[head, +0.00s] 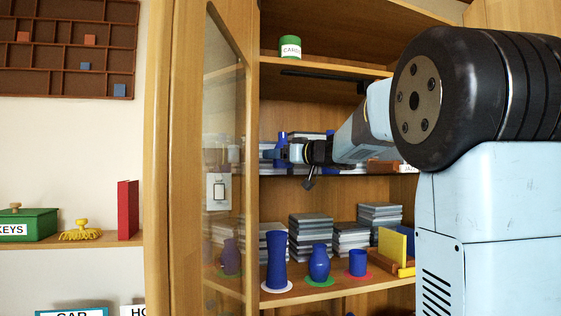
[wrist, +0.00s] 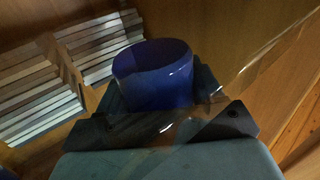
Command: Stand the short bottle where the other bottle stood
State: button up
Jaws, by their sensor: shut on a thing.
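My gripper (head: 281,152) is at the middle shelf of the open cabinet, near its left side. It is shut on a blue vessel (head: 282,138), which shows as a smooth round blue body in the wrist view (wrist: 153,75). Its lower part is hidden by the jaws, and I cannot tell whether it is the short bottle. On the lower shelf, a tall blue bottle (head: 277,260) stands on a white mat (head: 276,288). A rounder, shorter blue bottle (head: 319,264) stands on a green mat (head: 320,282). Both are upright and apart from my gripper.
A blue cup (head: 358,263) stands on a red mat (head: 357,275) to the right. Stacks of grey books (head: 310,236) stand behind. The glass cabinet door (head: 223,150) stands close to my gripper's left. A green tin (head: 290,47) is on the upper shelf.

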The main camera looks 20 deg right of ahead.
jog(key=shift+w+a+f, duration=0.1)
jog(key=shift+w+f, duration=0.2)
jog(key=shift+f, duration=0.15)
jog(key=shift+s+f, duration=0.1)
jog(key=shift+f, duration=0.15)
jog(key=shift+f, duration=0.1)
jog(key=o, duration=1.2)
